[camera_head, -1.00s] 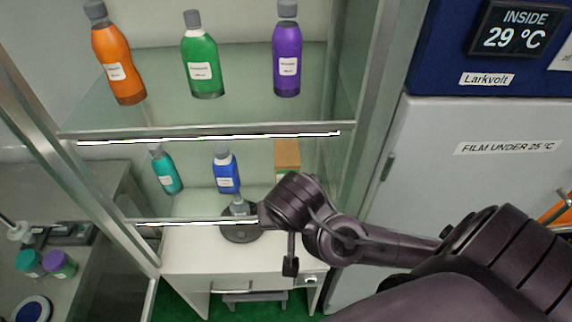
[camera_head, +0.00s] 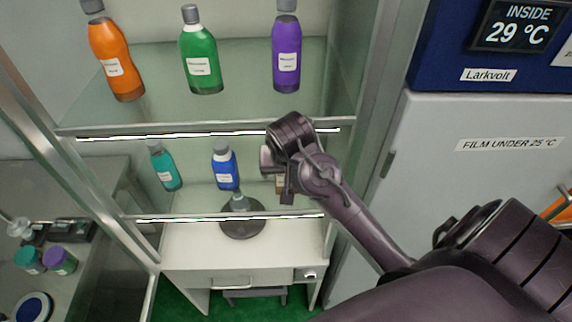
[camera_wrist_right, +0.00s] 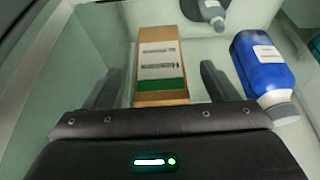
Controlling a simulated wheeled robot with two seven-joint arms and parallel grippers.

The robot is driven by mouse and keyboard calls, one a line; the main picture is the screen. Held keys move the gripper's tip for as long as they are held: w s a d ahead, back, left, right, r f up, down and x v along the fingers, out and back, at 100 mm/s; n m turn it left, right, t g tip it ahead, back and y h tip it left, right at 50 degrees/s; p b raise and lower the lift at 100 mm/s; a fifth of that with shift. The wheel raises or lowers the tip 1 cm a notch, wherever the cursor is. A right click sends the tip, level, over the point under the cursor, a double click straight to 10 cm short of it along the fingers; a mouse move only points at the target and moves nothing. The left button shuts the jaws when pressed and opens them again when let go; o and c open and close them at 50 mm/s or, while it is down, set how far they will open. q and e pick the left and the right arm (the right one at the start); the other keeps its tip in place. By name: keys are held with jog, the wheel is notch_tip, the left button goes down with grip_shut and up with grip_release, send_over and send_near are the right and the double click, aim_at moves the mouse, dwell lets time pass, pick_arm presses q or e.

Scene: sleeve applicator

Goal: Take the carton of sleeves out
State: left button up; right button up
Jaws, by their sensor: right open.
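The carton (camera_wrist_right: 161,60) is a brown box with a white and green label, standing on the middle shelf (camera_head: 150,205) of the glass-shelved cabinet. In the head view my right gripper and arm hide nearly all of it. My right gripper (camera_head: 277,176) is at the shelf's right side, under the upper shelf. In the right wrist view its fingers (camera_wrist_right: 158,82) are open, one to each side of the carton's near end, with visible gaps. My left gripper is not in view.
A blue bottle (camera_head: 226,168) stands left of the carton, close to one finger in the wrist view. A teal bottle (camera_head: 165,168) is further left. Orange, green and purple bottles stand on the upper shelf.

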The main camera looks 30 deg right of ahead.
jog(key=x, duration=0.5)
jog(key=c, duration=1.2)
jog(key=shift+r, duration=0.1)
jog(key=shift+c, duration=0.5)
jog(key=shift+w+d+r, duration=0.1)
jog(key=shift+w+d, duration=0.05)
jog(key=shift+w, duration=0.05)
